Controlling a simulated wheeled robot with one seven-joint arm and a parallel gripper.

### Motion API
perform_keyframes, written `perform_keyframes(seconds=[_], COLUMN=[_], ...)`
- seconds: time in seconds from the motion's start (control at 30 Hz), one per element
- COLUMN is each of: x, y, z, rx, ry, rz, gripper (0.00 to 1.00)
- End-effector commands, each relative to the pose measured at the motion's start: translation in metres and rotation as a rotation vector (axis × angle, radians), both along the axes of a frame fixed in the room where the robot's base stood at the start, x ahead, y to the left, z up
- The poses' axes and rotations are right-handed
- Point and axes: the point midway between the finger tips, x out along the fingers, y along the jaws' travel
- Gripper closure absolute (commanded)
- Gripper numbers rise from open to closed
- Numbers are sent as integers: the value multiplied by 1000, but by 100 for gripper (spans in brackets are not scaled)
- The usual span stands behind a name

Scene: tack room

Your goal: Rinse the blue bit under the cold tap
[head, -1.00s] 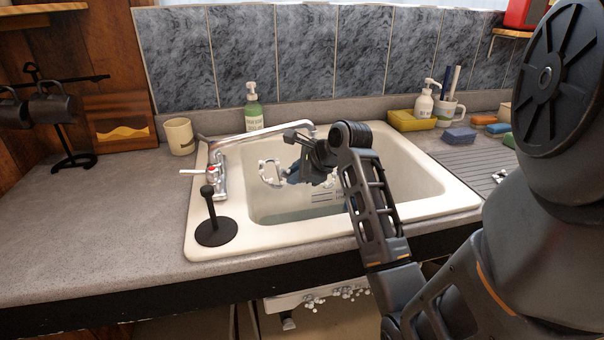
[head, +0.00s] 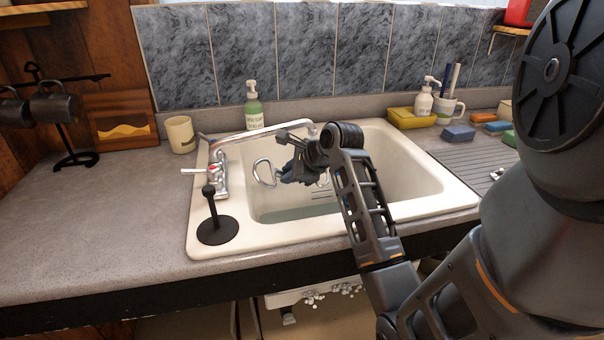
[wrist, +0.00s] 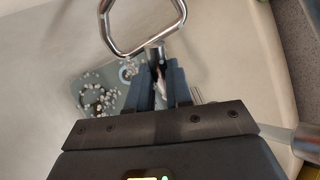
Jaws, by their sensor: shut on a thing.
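My gripper (head: 290,160) is shut on the blue bit (head: 264,173) and holds it over the sink basin, beneath the tap's spout. A bare metal ring of the bit sticks out to the left; its blue part is mostly hidden by the fingers. I cannot tell whether water is running.
The cream sink (head: 222,228) has some water in the bottom; white suds (wrist: 88,76) show there in the wrist view. A black upright stand (head: 213,222) is at its front left corner. A mug (head: 180,134) and green soap bottle (head: 253,106) stand behind.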

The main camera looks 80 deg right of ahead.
Motion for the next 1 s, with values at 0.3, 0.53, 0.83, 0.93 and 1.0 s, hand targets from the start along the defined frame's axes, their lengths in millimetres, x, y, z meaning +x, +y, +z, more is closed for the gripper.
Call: perform_keyframes(seconds=[0.3, 0.53, 0.83, 0.93, 1.0], x=[-1, -3, -5, -6, -7], y=[-3, -9, -17, -19, -21], z=[1, 1, 2, 1, 1], rx=[-2, -2, -3, -2, -1], ry=[0, 0, 0, 0, 0], rz=[0, -1, 0, 0, 0], gripper=[100, 100, 100, 100, 100])
